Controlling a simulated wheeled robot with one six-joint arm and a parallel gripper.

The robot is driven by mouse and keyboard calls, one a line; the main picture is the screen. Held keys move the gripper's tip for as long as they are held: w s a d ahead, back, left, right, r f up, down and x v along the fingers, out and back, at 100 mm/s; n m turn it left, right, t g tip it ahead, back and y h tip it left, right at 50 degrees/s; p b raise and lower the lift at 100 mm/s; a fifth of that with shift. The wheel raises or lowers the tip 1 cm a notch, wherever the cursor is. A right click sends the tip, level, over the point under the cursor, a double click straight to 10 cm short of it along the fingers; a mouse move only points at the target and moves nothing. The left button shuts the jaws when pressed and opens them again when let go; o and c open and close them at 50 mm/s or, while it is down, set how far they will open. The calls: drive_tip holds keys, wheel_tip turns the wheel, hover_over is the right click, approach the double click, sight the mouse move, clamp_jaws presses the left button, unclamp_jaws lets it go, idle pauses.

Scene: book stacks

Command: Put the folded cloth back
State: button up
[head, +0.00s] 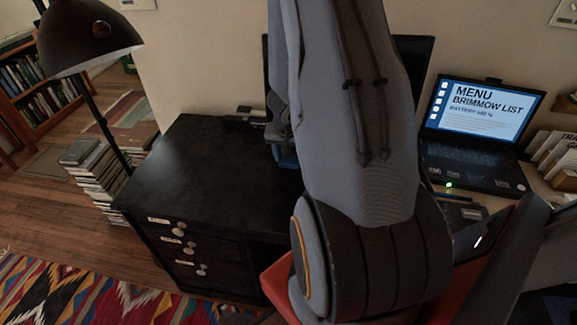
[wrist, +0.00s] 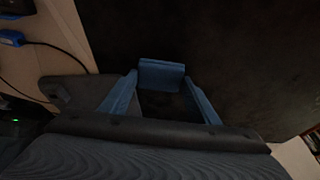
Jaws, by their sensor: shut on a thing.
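My gripper (wrist: 161,84) shows in the wrist view, with one blue finger on the left and one on the right. A small blue, flat-faced piece spans the gap between the fingertips, and the gripper is shut on it. I take this piece for the folded cloth (wrist: 162,74); its folds are too dark to make out. It is over or against a dark surface, and I cannot tell whether it touches it. In the head view my arm hides most of the gripper; only a bit of blue shows at the arm's left edge.
A black desk (head: 190,165) with labelled drawers (head: 185,250) has a clear top on the left. A black lamp (head: 85,38) and stacked books (head: 98,170) stand left of it. A laptop (head: 475,130) stands at right.

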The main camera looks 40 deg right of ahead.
sight(289, 161)
drive_tip(key=shift+f+b, duration=1.55)
drive_tip(key=shift+f, duration=0.15)
drive_tip(key=o, duration=1.1)
